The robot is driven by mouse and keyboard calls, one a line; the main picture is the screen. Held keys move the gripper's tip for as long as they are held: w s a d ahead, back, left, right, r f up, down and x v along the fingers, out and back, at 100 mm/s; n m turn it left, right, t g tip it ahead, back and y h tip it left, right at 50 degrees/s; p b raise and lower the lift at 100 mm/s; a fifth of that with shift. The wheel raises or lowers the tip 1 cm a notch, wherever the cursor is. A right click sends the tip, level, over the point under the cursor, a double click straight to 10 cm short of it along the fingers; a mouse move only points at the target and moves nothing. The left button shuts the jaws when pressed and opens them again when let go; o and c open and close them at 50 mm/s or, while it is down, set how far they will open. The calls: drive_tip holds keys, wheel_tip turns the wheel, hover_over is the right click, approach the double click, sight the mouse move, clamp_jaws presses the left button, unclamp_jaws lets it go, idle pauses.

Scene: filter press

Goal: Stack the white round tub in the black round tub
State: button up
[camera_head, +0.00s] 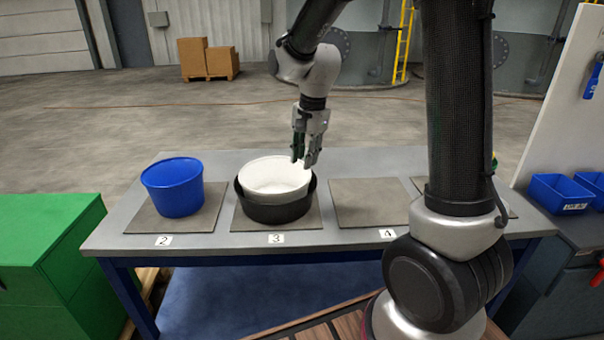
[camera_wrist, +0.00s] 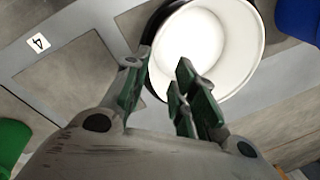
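The white round tub (camera_head: 274,178) sits inside the black round tub (camera_head: 274,212) on the mat marked 3. The white rim stands above the black rim and looks roughly level. In the wrist view the white tub (camera_wrist: 208,48) fills most of the black tub (camera_wrist: 157,82), whose dark edge shows around it. My gripper (camera_head: 305,162) is above the right rear edge of the tubs.
A blue tub (camera_head: 173,188) stands on the mat marked 2 at the left. The mat marked 4 (camera_head: 368,203) is bare. Small blue bins (camera_head: 560,194) are at the right, and a green cabinet (camera_head: 45,235) is at the left. My arm hides part of the table's right side.

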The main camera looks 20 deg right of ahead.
drive_tip(key=s+d+r+n+t, duration=0.1)
drive_tip(key=s+d+r+n, duration=0.4)
drive_tip(key=s+r, duration=0.55)
drive_tip(key=s+d+n+t, duration=0.1)
drive_tip(key=s+d+n, duration=0.1)
drive_tip(key=s, duration=0.5)
drive_tip(key=s+d+n+h, duration=0.1)
drive_tip(key=s+d+n, duration=0.1)
drive_tip(key=s+n, duration=0.2)
drive_tip(key=s+r, duration=0.1)
drive_tip(key=s, duration=0.2)
drive_tip(key=shift+s+t, duration=0.3)
drive_tip(key=shift+t, duration=0.1)
